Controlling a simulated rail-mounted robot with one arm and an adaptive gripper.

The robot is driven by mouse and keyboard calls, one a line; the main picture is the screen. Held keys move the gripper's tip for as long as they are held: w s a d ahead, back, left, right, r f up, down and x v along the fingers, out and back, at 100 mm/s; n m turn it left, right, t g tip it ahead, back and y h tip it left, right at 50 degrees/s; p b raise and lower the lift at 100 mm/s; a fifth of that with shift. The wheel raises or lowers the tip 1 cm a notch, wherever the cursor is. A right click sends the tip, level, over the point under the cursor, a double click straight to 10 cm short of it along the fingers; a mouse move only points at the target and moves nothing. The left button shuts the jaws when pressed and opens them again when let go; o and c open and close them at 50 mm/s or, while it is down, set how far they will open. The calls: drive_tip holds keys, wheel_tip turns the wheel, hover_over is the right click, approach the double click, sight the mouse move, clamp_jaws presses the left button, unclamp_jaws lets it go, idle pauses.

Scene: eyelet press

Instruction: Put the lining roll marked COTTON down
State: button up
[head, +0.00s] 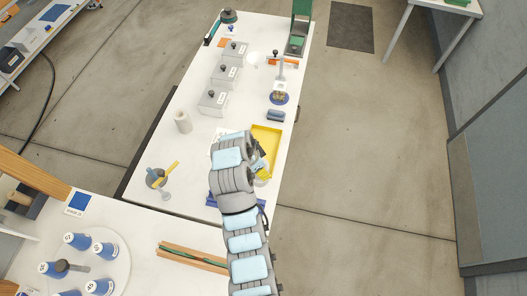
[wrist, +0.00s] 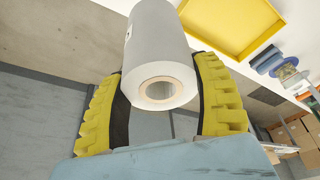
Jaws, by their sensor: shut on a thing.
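My gripper (wrist: 160,72) is shut on a pale grey-white lining roll (wrist: 163,38), with one yellow-padded finger on each side of it. The roll's open core end faces the wrist camera. A small dark mark shows at its left edge, too cut off to read, so I cannot tell whether it says COTTON. In the head view my gripper (head: 262,165) is over the near right part of the long white table (head: 200,160), just below the yellow tray, and my arm hides most of it and the roll. Another pale roll (head: 182,121) stands upright on the table's left side.
The yellow tray (head: 267,134) lies empty at the table's right edge; it also shows in the wrist view (wrist: 228,42). Several grey boxes (head: 213,101) stand further back. A blue block (head: 276,116) and a yellow-handled tool (head: 164,174) are nearby. Clear table lies around the standing roll.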

drive_tip(key=w+f+b, duration=0.9)
drive_tip(key=w+b, duration=0.4)
drive_tip(key=b, duration=0.2)
drive_tip(key=shift+a, duration=0.2)
drive_tip(key=shift+f, duration=0.2)
drive_tip(key=shift+w+f+p, duration=0.15)
drive_tip(key=shift+f+p, duration=0.25)
drive_tip(key=shift+f, duration=1.25)
